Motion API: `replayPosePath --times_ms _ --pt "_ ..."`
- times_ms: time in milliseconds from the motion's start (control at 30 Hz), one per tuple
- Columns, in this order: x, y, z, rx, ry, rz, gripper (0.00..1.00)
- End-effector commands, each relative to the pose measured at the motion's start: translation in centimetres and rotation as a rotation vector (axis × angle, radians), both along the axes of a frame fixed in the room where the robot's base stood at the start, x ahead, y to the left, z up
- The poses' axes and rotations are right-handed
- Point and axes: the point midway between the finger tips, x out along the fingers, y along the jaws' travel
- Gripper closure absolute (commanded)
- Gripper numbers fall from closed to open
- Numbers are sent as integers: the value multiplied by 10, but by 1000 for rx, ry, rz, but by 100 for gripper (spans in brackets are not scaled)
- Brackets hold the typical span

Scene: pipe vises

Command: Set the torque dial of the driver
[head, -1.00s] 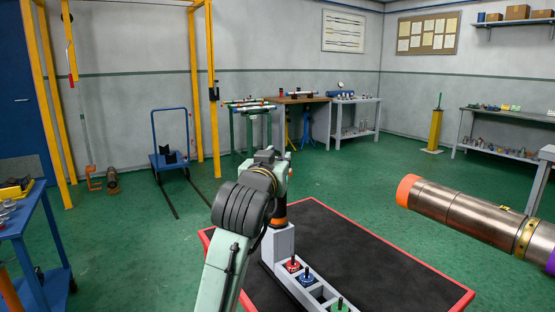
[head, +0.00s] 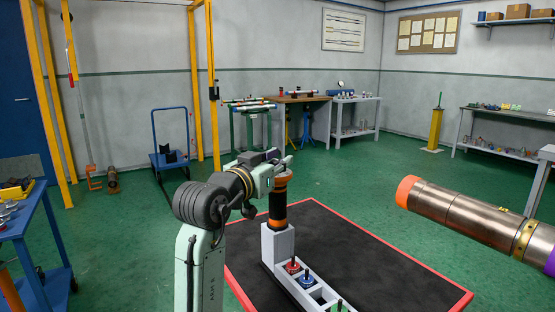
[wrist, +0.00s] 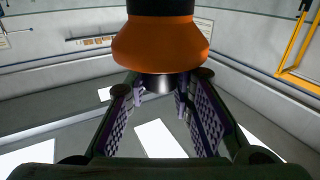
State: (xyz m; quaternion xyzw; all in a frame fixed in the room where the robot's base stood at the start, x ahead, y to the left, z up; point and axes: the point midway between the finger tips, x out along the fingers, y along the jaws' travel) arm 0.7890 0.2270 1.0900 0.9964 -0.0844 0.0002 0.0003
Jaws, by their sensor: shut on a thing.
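My gripper (head: 279,170) is at the driver's upper end, reaching in from the left. In the wrist view the fingers of my gripper (wrist: 160,92) lie on both sides of the metal part by the collar, shut on the driver. Any dial marks are too small to read.
The rack also holds a red piece (head: 292,267) and a blue piece (head: 306,277) with black stems. It stands on a black mat (head: 370,250) with a red edge, mostly clear. A large metal pipe (head: 465,210) lies at the right. A blue cart (head: 35,240) stands at the left.

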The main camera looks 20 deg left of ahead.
Motion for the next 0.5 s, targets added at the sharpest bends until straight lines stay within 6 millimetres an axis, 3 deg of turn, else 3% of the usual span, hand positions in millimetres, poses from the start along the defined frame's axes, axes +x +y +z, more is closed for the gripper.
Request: replayPosePath --times_ms 500 --pt "1 0 3 -3 -1 -477 100"
